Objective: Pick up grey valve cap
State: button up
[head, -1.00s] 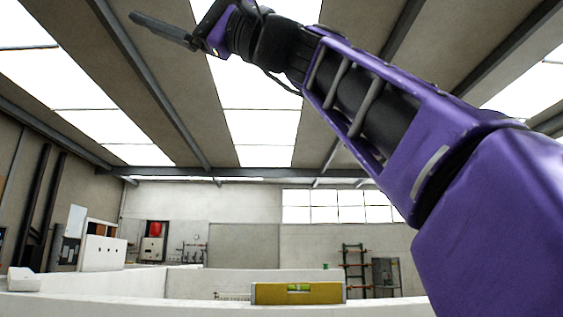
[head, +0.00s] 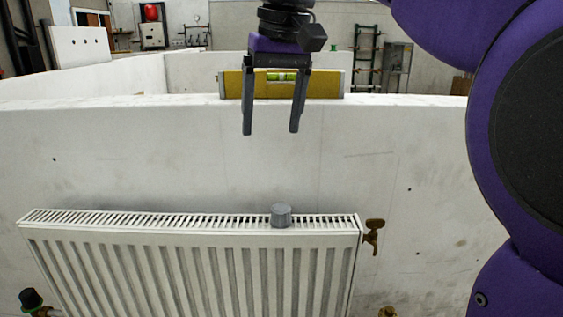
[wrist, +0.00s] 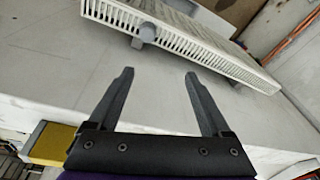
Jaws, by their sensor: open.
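The grey valve cap (head: 281,215) sits on the top grille of the white radiator (head: 190,222), toward its right end. In the wrist view the cap (wrist: 147,33) shows at the upper middle, on the radiator's slatted top (wrist: 200,52). My gripper (head: 270,132) is open and empty, pointing down above the cap and apart from it. In the wrist view my gripper's two fingers (wrist: 160,76) are spread wide with nothing between them.
A yellow spirit level (head: 232,84) lies on top of the low white wall (head: 150,140) behind my gripper. A brass valve (head: 373,232) is at the radiator's right end. A black-capped valve (head: 31,300) is at lower left. The wall above the radiator is clear.

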jog(key=d+f+h, duration=0.1)
jog(key=d+f, duration=0.1)
jog(key=b, duration=0.3)
send_over(281, 206)
jog(key=f, duration=1)
jog(key=shift+s+a+f, duration=0.15)
jog(key=shift+s+f, duration=0.05)
jog(key=shift+f, duration=0.15)
jog(key=shift+w+f, duration=0.15)
jog(key=shift+f, duration=2.55)
jog(key=shift+c, duration=0.3)
grip_shut()
